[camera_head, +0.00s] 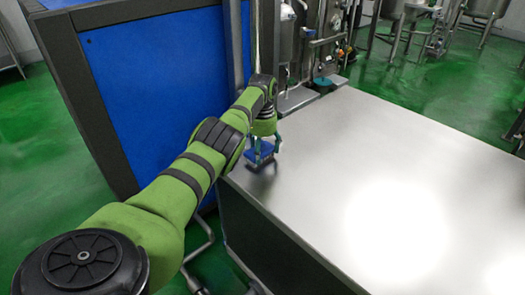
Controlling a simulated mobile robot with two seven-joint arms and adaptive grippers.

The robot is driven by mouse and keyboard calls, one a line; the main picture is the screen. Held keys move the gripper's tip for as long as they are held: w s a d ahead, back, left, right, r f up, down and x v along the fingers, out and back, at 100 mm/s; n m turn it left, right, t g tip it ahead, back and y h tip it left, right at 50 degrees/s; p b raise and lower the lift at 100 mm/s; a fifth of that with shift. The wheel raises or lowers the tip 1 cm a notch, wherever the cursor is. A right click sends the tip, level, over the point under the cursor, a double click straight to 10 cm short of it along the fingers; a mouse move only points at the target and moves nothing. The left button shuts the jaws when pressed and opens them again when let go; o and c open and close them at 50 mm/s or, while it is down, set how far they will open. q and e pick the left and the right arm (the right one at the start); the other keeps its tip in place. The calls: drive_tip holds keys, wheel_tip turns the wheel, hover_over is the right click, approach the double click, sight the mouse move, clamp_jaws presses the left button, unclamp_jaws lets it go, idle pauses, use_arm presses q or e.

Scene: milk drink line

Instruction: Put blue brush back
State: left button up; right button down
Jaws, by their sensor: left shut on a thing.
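The blue brush (261,151) is at the left corner of the steel table (345,135), below my left gripper (263,139). My left gripper points down and is shut on the brush. Dark bristles show under its blue body, at or just above the table top; I cannot tell whether they touch it. My green left arm reaches in from the lower left and hides part of the gripper. My right gripper is not in view.
A large blue panel with a dark frame (150,85) stands close to the left of my arm. Steel machinery (325,40) and a small teal-topped item (323,83) are behind the table. The rest of the table top is bare and shiny.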

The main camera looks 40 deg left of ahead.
sight(263, 143)
use_arm(q)
drive_tip(key=o, duration=1)
wheel_tip(263, 143, up, 11)
drive_tip(key=shift+f+p, duration=0.2)
drive_tip(key=shift+p, duration=0.6)
drive_tip(key=shift+r, duration=0.75)
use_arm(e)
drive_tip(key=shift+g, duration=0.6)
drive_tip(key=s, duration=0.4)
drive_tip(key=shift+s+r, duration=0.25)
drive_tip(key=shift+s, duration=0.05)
